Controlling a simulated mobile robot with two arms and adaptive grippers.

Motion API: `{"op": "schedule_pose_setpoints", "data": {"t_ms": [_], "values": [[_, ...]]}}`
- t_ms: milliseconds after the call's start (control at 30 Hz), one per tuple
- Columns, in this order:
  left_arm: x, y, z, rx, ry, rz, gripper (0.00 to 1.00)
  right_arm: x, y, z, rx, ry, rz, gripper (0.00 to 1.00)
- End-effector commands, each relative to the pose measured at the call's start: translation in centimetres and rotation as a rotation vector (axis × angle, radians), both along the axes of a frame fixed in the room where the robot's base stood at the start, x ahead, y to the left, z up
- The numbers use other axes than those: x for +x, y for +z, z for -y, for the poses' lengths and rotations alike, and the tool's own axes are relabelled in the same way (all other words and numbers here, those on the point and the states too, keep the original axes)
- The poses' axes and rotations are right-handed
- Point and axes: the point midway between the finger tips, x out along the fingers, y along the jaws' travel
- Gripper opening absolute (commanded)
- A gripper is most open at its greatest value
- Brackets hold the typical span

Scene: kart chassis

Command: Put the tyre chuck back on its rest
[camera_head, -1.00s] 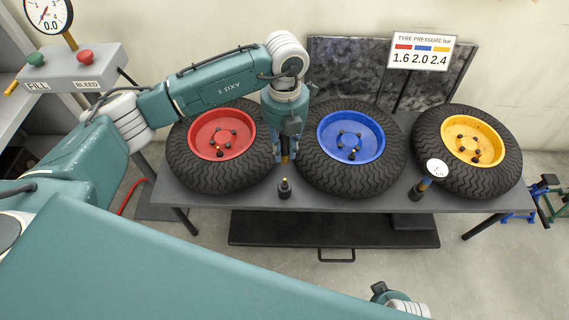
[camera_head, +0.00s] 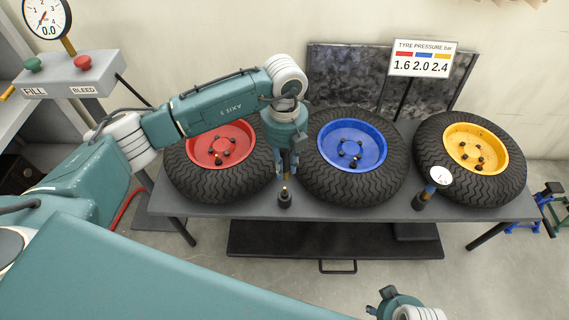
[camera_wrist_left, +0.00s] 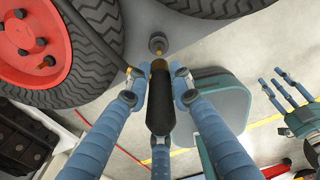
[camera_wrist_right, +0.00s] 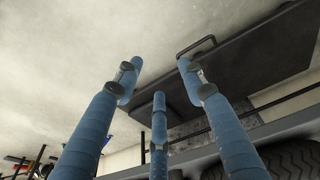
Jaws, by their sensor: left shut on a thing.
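My left gripper (camera_head: 287,170) is shut on the tyre chuck (camera_wrist_left: 160,105), a black cylinder with a brass tip. The gripper points down between the red-rimmed and blue-rimmed tyres. The rest (camera_head: 285,200) is a small dark post at the table's front edge, just below the chuck's tip in the head view. The rest also shows in the left wrist view (camera_wrist_left: 157,44), just beyond the tip; I cannot tell whether they touch. My right gripper shows in the right wrist view (camera_wrist_left: 160,70) only in part at the head view's bottom; its fingers are spread and empty.
The red-rimmed tyre (camera_head: 190,175), blue-rimmed tyre (camera_head: 350,190) and yellow-rimmed tyre (camera_head: 500,185) lie on the grey table (camera_head: 350,211). A round gauge (camera_head: 440,176) stands near the front edge. A pressure sign (camera_head: 422,59) and a fill-bleed console (camera_head: 70,76) stand behind and left.

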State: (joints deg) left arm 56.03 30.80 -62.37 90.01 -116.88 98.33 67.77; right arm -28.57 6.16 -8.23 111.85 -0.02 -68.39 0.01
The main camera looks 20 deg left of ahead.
Motion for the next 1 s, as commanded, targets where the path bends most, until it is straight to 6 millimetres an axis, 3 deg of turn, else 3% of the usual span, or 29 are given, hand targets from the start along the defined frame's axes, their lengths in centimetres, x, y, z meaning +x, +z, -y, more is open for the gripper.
{"op": "schedule_pose_setpoints", "data": {"t_ms": [1000], "values": [[0.0,-1.9,0.0,-0.001,-0.001,0.000,0.00,0.3,4.9,0.3,-0.003,-0.004,0.024,0.40]]}}
